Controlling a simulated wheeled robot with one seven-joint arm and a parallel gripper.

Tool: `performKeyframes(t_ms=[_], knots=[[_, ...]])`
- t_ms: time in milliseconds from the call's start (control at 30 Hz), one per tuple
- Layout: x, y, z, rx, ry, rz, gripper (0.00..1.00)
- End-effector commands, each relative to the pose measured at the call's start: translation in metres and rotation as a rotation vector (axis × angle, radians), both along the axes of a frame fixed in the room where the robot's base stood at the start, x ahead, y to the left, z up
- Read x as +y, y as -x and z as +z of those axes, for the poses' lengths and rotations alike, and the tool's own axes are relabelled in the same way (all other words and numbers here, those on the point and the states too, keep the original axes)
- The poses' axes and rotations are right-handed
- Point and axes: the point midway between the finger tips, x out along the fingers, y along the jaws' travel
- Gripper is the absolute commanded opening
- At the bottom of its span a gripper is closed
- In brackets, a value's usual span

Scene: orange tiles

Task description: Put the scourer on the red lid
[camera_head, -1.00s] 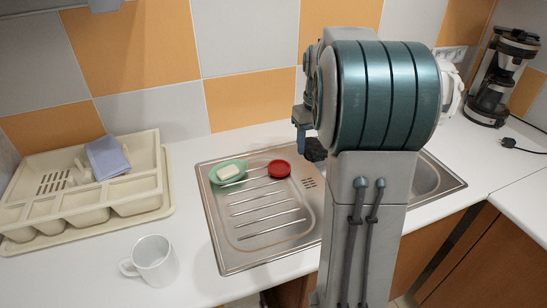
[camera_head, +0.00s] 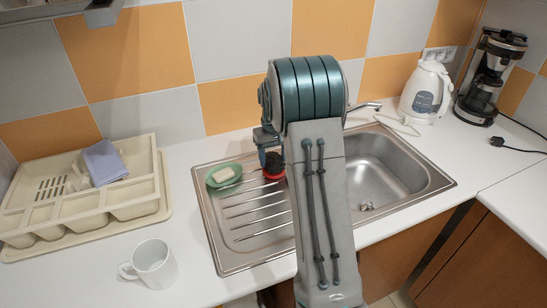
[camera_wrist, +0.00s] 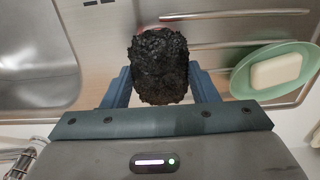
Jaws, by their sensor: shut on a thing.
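The scourer (camera_wrist: 159,66) is a dark, rough block between the two fingers of my gripper (camera_wrist: 160,88) in the wrist view. My gripper is shut on it. In the head view my gripper (camera_head: 268,150) hangs over the drainboard, with the dark scourer (camera_head: 273,161) under it at the red lid (camera_head: 274,174). The red lid lies on the drainboard's upper part, and the scourer hides part of it. In the wrist view only a thin edge of the lid (camera_wrist: 150,28) shows behind the scourer. I cannot tell whether scourer and lid touch.
A green soap dish (camera_head: 224,175) with soap is left of the lid on the steel drainboard (camera_head: 240,228). The sink basin (camera_head: 375,175) is to the right. A cutlery tray (camera_head: 90,205) with a blue cloth, a white mug (camera_head: 154,263), a kettle (camera_head: 426,90) and a coffee maker (camera_head: 492,75) stand around.

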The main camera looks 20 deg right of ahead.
Motion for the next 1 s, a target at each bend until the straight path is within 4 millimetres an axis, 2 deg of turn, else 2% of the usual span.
performKeyframes(t_ms=[100,467,500,567,867,1000], knots=[[0.0,0.0,-0.009,0.0,0.0,0.0,0.32],[0.0,0.0,-0.014,0.0,0.0,0.0,0.32],[0.0,0.0,-0.013,0.0,0.0,0.0,0.59],[0.0,0.0,-0.013,0.0,0.0,0.0,0.75],[0.0,0.0,-0.011,-0.001,0.0,0.0,0.75],[0.0,0.0,0.0,-0.004,0.001,0.0,0.75]])
